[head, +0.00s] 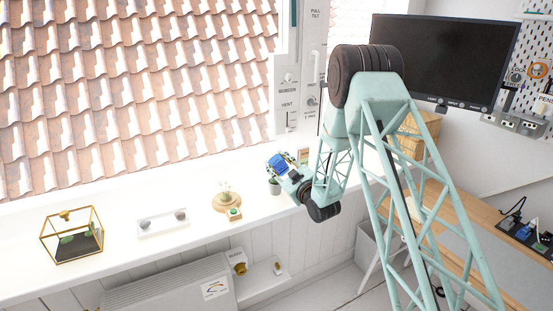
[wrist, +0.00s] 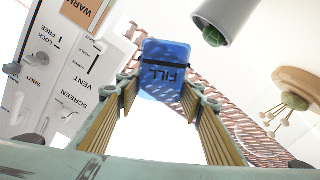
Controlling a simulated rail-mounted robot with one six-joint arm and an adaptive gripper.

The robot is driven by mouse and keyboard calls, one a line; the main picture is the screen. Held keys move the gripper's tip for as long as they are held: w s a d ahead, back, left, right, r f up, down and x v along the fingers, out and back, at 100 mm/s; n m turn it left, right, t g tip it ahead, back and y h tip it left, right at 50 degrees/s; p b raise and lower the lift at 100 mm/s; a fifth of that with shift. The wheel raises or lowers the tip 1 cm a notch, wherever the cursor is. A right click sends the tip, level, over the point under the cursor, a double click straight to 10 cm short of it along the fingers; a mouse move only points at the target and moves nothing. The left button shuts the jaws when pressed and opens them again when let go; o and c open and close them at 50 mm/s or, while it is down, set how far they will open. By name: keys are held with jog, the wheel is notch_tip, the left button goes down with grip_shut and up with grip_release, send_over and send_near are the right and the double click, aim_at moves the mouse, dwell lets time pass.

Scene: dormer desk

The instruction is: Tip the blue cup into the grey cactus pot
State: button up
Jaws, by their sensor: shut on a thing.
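The blue cup (head: 277,162) is held by my gripper (head: 286,174) above the windowsill and looks tilted in the head view. In the wrist view the cup (wrist: 165,62), marked FILL, sits between the tips of my gripper (wrist: 161,92), which is shut on it. The grey cactus pot (head: 275,187) stands on the sill just below the cup. In the wrist view the pot (wrist: 229,14), with a green cactus in it, is beside the cup and apart from it. What is inside the cup is hidden.
A round wooden stand (head: 226,202) with a small plant is left of the pot, with a small planter (head: 234,213) in front. A white tray (head: 163,223) and a gold-framed glass case (head: 73,236) are farther left. A labelled window panel (wrist: 75,75) is close by.

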jog(key=shift+a+r+m+b, duration=0.1)
jog(key=shift+r+m+b, duration=0.2)
jog(key=shift+r+m, duration=0.55)
jog(key=shift+s+a+r+m, duration=0.1)
jog(key=shift+r+m, duration=0.45)
jog(key=shift+m, duration=0.5)
jog(key=shift+r+m, duration=0.5)
jog(key=shift+m, duration=0.5)
jog(key=s+d+r+m+t+h, duration=0.1)
jog(key=s+d+m+h, duration=0.1)
jog(key=d, duration=0.8)
jog(key=s+d+r+m+t+h, duration=0.1)
jog(key=s+d+r+m+h, duration=0.1)
jog(key=d, duration=0.8)
jog(key=s+d+r+m+h, duration=0.1)
jog(key=s+d+h, duration=0.3)
jog(key=d, duration=0.5)
jog(key=shift+d+r+m+t+h, duration=0.25)
jog(key=shift+d+m+t+h, duration=0.15)
jog(key=shift+m+h, duration=0.35)
